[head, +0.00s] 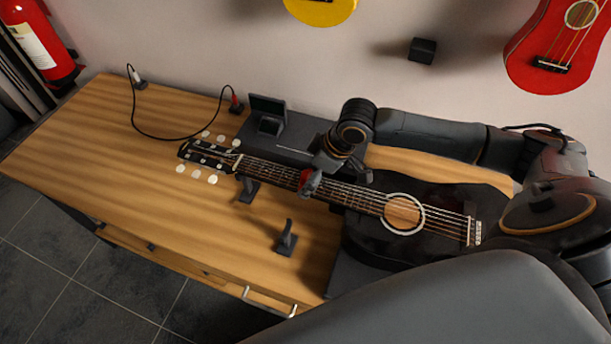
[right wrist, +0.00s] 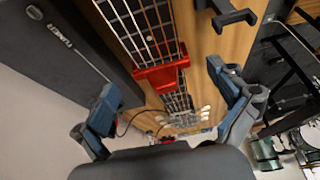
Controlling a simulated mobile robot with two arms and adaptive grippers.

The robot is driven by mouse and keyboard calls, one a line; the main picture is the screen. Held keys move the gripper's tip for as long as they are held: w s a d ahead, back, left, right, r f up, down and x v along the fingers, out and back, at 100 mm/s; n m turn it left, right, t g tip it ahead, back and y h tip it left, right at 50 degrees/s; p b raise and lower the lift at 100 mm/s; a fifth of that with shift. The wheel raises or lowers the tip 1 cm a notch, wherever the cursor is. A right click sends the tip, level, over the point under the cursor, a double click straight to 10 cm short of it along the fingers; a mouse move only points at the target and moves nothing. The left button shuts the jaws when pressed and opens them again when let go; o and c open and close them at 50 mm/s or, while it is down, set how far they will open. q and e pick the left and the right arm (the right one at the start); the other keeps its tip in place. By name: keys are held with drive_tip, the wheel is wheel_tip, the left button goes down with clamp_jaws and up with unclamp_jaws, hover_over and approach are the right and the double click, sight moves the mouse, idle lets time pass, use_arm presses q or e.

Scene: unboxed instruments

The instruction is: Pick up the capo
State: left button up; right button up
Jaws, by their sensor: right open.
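The red capo (head: 305,177) sits on the neck of a black guitar (head: 375,222) that lies on the wooden table. In the right wrist view the capo (right wrist: 160,76) lies across the strings, near the middle of the picture. My right gripper (head: 333,174) is over the guitar neck at the capo, and partly covers it in the head view. In the right wrist view its two fingers (right wrist: 170,97) are spread wide on either side of the neck, with nothing between them touched as far as I can tell. My left gripper is not in view.
Dark supports (head: 287,238) stand on the table in front of the neck. A red ukulele (head: 555,50) hangs on the wall. The table's left part is clear.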

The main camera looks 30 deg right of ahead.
sight(308, 175)
drive_tip(key=shift+x, duration=1.6)
drive_tip(key=shift+a+r, duration=0.15)
drive_tip(key=shift+c, duration=0.7)
drive_tip(key=shift+w, duration=0.1)
drive_tip(key=c, duration=1.1)
drive_tip(key=shift+c, duration=0.2)
